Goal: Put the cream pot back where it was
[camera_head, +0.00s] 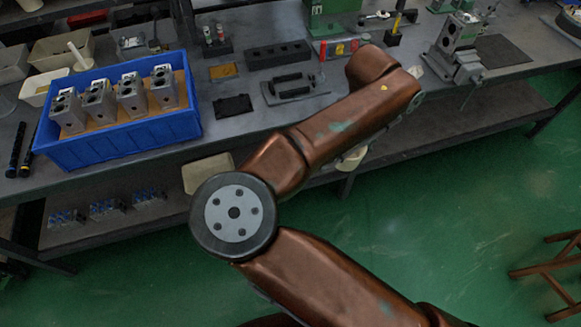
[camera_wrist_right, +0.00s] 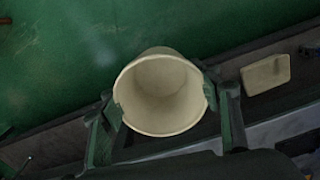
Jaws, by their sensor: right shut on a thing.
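The cream pot (camera_wrist_right: 160,92) is between the two fingers of my right gripper (camera_wrist_right: 165,108) in the right wrist view. The fingers press on opposite sides of it, and its round open mouth faces the camera. It looks empty inside. In the head view a small part of the cream pot (camera_head: 352,159) shows below my right arm, just off the table's front edge; the arm hides the rest and the right gripper. My left gripper is in neither view.
A blue crate (camera_head: 120,150) with several grey valve blocks stands on the grey table at left. Black trays and tools lie behind my arm.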

